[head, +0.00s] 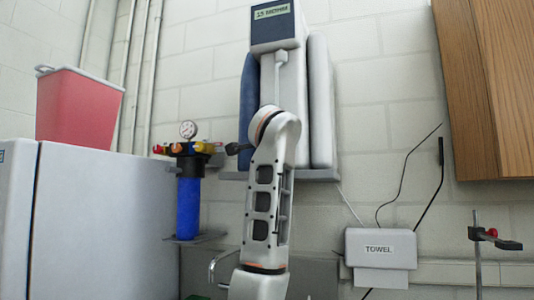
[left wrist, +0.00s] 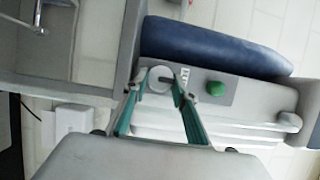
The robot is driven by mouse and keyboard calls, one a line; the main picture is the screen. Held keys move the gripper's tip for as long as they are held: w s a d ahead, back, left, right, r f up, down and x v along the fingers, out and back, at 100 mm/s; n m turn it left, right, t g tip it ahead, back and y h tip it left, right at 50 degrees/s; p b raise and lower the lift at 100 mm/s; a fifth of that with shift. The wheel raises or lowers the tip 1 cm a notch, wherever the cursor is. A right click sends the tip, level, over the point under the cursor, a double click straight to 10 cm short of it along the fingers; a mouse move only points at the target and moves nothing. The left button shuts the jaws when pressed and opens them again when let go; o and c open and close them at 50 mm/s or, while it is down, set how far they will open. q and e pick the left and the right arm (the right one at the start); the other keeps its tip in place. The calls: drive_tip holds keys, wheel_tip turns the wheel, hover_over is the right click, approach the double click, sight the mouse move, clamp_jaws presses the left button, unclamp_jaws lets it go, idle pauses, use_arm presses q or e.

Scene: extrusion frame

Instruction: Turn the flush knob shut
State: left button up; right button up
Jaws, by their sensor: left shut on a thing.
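In the left wrist view, a round grey knob (left wrist: 159,80) sits on the grey panel of the wall unit, beside a small label with sideways lettering that is too small to read. It appears to be the flush knob. My left gripper (left wrist: 158,88), with teal fingers, is shut on this knob, one finger on each side. The knob's turn angle cannot be told. In the head view my arm stands in front of the water unit (head: 276,28) and hides the knob and the gripper. My right gripper is in neither view.
A green knob (left wrist: 215,88) is close beside the gripper on the same panel. A blue cylinder (left wrist: 210,46) runs along the unit. A blue filter (head: 189,208) with a gauge stands left of my arm. A towel dispenser (head: 381,247) hangs at the right.

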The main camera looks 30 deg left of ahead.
use_arm(q)
drive_tip(key=o, duration=1.1)
drive_tip(key=shift+c, duration=0.2)
drive_tip(key=v, duration=1.2)
drive_tip(key=shift+f, duration=0.1)
